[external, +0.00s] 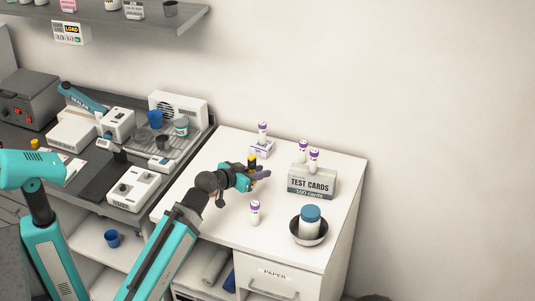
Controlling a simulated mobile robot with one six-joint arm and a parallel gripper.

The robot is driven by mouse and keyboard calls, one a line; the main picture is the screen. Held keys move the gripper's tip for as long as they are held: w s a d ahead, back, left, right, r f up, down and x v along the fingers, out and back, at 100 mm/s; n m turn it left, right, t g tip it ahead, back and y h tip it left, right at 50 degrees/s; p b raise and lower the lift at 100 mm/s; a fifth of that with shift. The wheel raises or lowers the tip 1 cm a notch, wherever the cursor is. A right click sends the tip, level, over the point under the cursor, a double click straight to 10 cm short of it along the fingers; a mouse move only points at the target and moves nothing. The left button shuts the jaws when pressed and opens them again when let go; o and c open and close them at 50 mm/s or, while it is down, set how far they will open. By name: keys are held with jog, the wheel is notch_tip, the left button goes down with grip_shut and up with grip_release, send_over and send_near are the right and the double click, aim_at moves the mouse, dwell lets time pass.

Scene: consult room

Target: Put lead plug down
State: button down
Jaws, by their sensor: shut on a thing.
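My gripper (256,175) is at the end of my teal and black arm, over the left part of the white cabinet top (340,175). Its dark fingers are shut on a small black piece with a yellow top (252,161), which looks like the lead plug. The plug appears roughly upright; its lower part is hidden by the fingers. I cannot tell whether it touches the cabinet top.
A test cards box (312,183) and a bowl (309,236) with a blue-lidded jar (310,218) are to the right. Lab devices crowd the left counter.

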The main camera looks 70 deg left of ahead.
jog(key=shift+f, duration=1.95)
jog(key=shift+f+b, duration=0.2)
jog(key=shift+b, duration=0.2)
jog(key=c, duration=1.5)
grip_release()
jog(key=shift+c, duration=0.2)
jog(key=shift+r, duration=0.15)
